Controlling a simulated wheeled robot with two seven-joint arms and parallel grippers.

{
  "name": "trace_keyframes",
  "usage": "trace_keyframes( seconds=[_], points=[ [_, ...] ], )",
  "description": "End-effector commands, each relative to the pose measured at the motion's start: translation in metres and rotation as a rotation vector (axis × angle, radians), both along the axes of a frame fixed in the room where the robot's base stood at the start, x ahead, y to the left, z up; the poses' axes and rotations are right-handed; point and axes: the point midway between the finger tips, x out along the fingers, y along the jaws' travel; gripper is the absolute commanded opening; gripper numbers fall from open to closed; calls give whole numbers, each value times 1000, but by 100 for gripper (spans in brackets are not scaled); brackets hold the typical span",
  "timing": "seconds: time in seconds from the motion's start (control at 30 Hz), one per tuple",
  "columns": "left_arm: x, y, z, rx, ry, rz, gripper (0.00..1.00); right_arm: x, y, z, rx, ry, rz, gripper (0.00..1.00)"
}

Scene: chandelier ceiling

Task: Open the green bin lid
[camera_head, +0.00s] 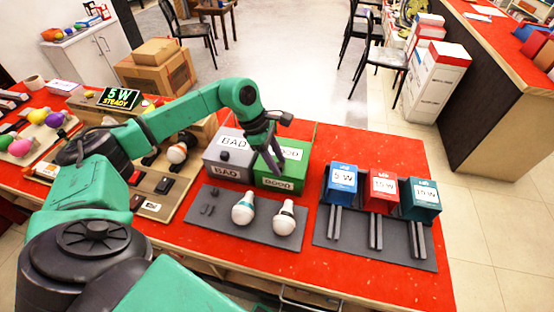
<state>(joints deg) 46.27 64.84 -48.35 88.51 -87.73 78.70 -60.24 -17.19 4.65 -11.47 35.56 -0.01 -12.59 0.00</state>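The green bin (300,167) stands on the red table, right of the grey bin. Its front and its lid (299,135) each carry a white "GOOD" label. The lid appears to lie flat over the bin. My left gripper (271,163) points down over the left part of the lid, its dark fingers covering part of the label. Any knob on the green lid is hidden behind the fingers. I cannot tell whether the fingers touch or grip anything. My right gripper is out of view.
The grey "BAD" bin (211,155) with a dark knob adjoins on the left. In front, a grey mat (222,222) holds two bulbs. Blue, red and teal boxes (381,185) stand to the right. A panel with a bulb and a "5 W STEADY" display (120,98) are left.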

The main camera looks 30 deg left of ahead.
Motion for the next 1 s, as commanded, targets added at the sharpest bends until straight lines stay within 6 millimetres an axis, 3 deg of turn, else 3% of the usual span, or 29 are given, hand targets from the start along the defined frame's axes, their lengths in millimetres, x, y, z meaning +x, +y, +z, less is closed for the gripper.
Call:
trace_keyframes(
  seconds=[0.03, 0.1, 1.0],
  points=[
    [0, 0, 0, 0, 0, 0, 23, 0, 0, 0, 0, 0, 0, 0],
    [0, 0, 0, 0, 0, 0, 0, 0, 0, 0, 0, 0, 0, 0],
    [0, 0, 1, -1, -1, 0, 0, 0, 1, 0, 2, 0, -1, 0]
  ],
)
